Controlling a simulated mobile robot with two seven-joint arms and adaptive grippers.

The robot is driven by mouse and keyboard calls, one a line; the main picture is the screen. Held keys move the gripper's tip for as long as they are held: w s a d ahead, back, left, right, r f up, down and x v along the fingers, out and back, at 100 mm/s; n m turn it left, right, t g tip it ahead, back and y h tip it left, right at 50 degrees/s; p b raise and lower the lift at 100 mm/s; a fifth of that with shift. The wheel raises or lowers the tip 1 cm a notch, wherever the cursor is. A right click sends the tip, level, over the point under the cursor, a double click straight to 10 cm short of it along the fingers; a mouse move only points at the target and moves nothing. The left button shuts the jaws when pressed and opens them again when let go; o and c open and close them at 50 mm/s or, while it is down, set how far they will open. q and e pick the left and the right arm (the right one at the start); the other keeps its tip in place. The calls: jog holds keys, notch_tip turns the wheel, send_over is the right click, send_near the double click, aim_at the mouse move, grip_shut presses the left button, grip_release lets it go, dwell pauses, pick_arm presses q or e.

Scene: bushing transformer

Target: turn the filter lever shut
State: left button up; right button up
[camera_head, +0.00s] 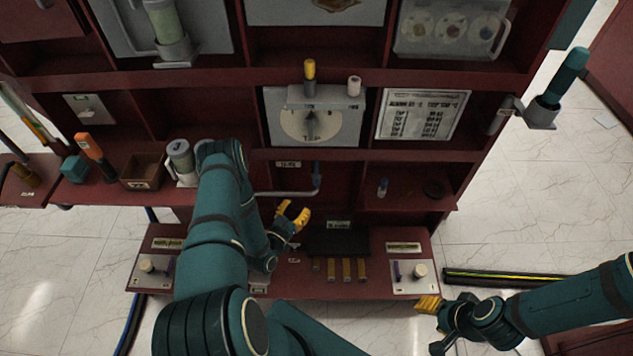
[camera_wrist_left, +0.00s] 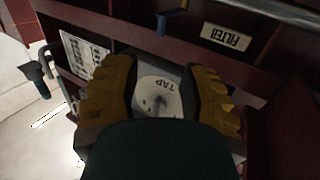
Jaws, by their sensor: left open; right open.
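The filter lever (camera_head: 318,174) is a blue handle at the right end of a grey pipe, below the tap dial. A small label (camera_head: 288,164) sits above the pipe; in the left wrist view it reads FILTER (camera_wrist_left: 228,38), upside down. A blue piece that looks like the lever (camera_wrist_left: 172,22) shows at the top of that view. My left gripper (camera_head: 293,217) is open and empty, below and a little left of the lever, apart from it. Its yellow fingers (camera_wrist_left: 158,98) frame the tap dial. My right gripper (camera_head: 430,304) is open at the lower right, away from the lever.
The tap dial (camera_head: 311,124) and a printed chart (camera_head: 422,115) are above the lever. A dark block (camera_head: 338,242) with several brass rods is below. A cup, a brown box (camera_head: 143,170) and an orange-handled tool (camera_head: 88,146) stand on the left shelf. Floor at right is mostly clear.

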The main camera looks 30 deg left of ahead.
aim_at(315, 180)
pick_arm(q)
jog(key=w, duration=0.4)
jog(key=w+b, duration=0.1)
jog(key=w, duration=0.4)
jog(key=w+a+b, duration=0.1)
jog(key=w, duration=0.3)
jog(key=shift+w+a, duration=0.1)
jog(key=shift+w, duration=0.2)
grip_shut()
